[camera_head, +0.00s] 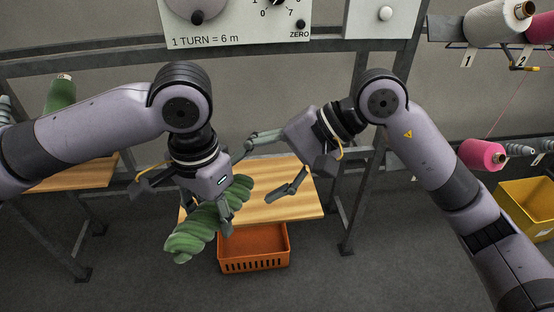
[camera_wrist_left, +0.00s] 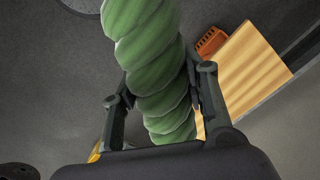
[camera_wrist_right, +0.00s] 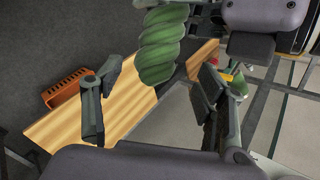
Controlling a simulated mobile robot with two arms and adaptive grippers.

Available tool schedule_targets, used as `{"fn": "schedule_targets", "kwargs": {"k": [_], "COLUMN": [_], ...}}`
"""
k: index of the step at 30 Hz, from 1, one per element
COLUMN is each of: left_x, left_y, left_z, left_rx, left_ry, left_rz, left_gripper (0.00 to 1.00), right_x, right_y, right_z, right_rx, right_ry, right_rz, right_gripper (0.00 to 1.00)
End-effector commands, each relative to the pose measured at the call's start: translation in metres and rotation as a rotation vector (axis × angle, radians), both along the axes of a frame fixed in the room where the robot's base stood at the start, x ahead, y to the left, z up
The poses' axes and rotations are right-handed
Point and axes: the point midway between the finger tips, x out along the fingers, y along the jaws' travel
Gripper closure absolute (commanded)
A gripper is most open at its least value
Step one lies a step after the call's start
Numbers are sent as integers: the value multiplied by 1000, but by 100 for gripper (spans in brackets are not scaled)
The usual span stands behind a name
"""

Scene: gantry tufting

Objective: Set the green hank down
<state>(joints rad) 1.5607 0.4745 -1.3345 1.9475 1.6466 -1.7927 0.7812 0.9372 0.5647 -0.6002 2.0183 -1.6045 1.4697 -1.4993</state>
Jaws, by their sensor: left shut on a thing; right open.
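The green hank (camera_head: 190,236) is a thick twisted bundle of yarn. My left gripper (camera_head: 226,207) is shut around it and holds it tilted in front of a wooden board (camera_head: 290,207). In the left wrist view the hank (camera_wrist_left: 150,50) runs between both fingers. It also shows in the right wrist view (camera_wrist_right: 160,55), with its end hanging free. My right gripper (camera_head: 275,165) is open and empty over the board, to the right of the hank; its spread fingers show in the right wrist view (camera_wrist_right: 150,95).
An orange crate (camera_head: 254,266) stands below the board's front edge. Another wooden shelf with a green cone (camera_head: 60,95) is at the left. A yellow bin (camera_head: 528,205) and a pink cone (camera_head: 482,154) are at the right. The right part of the board is bare.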

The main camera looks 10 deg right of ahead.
Motion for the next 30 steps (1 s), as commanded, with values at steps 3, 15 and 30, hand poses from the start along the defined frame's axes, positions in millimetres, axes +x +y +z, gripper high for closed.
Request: {"fn": "schedule_targets", "kwargs": {"k": [3, 15, 30], "left_x": [0, 0, 0], "left_y": [0, 0, 0], "left_z": [0, 0, 0], "left_rx": [0, 0, 0], "left_ry": [0, 0, 0], "left_rz": [0, 0, 0], "left_gripper": [89, 89, 89], "right_x": [1, 6, 7], "right_y": [19, 54, 56], "right_z": [-16, -47, -48], "right_rx": [1, 2, 2], "right_ry": [5, 2, 2], "right_rz": [2, 0, -2], "right_gripper": [34, 34, 46]}}
